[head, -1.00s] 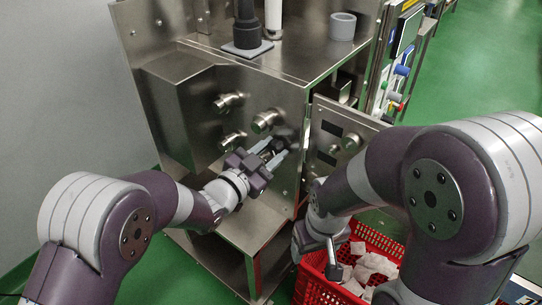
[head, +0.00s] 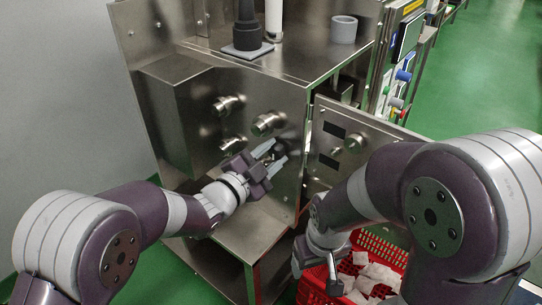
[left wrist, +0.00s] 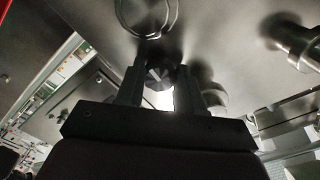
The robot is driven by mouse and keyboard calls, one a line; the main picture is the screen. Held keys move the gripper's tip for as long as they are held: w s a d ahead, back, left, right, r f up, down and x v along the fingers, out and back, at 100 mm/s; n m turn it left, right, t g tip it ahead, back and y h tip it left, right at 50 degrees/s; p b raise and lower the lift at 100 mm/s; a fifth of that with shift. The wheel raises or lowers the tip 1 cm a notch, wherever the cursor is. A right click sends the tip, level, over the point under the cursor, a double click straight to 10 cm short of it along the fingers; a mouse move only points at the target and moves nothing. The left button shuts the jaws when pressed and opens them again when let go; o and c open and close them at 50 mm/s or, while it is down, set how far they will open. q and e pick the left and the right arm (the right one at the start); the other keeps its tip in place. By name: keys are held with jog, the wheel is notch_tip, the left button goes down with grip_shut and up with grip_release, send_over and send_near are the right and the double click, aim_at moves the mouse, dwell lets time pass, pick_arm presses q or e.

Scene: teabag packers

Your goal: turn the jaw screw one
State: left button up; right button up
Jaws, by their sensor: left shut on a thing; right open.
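The steel machine front carries several round metal knobs. The jaw screw, a small dark knob (head: 279,150), sits low on this front near its right edge. My left gripper (head: 272,156) is shut on it, with one finger on each side. In the left wrist view the dark knob (left wrist: 158,75) shows between the two black fingers (left wrist: 160,88), its face marked with light lines. My right gripper (head: 317,272) is open above the left part of the red crate, away from the screw. Its fingertips are partly hidden by their angle.
Metal knobs (head: 266,124) stick out just above my left gripper. A hinged steel panel (head: 352,135) stands to the right. The red crate (head: 385,247) holds several pale teabags (head: 378,272) on the green floor. A grey ring (head: 343,29) stands on the machine top.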

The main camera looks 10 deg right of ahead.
pick_arm(q)
jog(key=shift+f, duration=0.15)
jog(key=o, duration=1)
jog(key=shift+o, duration=0.2)
jog(key=shift+a, duration=0.1)
jog(key=p+v, duration=0.3)
jog(key=v, duration=0.9)
jog(key=shift+s+a, duration=0.2)
jog(key=shift+s, duration=0.1)
